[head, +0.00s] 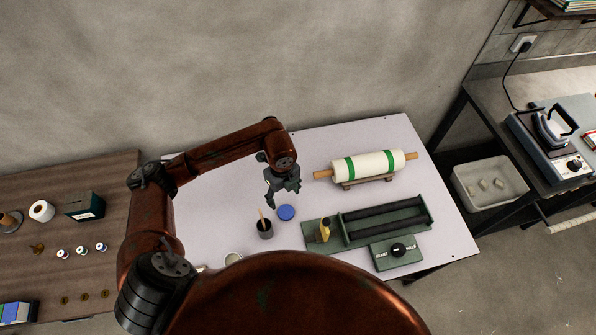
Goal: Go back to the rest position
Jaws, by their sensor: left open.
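My left gripper (283,197) is open and empty, pointing down above the middle of the pale table (225,190). My rust-coloured left arm reaches in from the left and bends over the table. Under and beside the gripper are a blue round lid (286,213) and a small dark cup (265,231) with a stick in it. A white roll with green bands (366,166) lies on a wooden stand to the gripper's right. My right gripper is not in view.
A green two-roller device (385,220) with a knob box (398,252) sits at the table's right front. A brown side table (60,230) with spools is at the left. A dark bench (500,120) with an iron (552,128) stands at the right, with a white bin (490,183) below.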

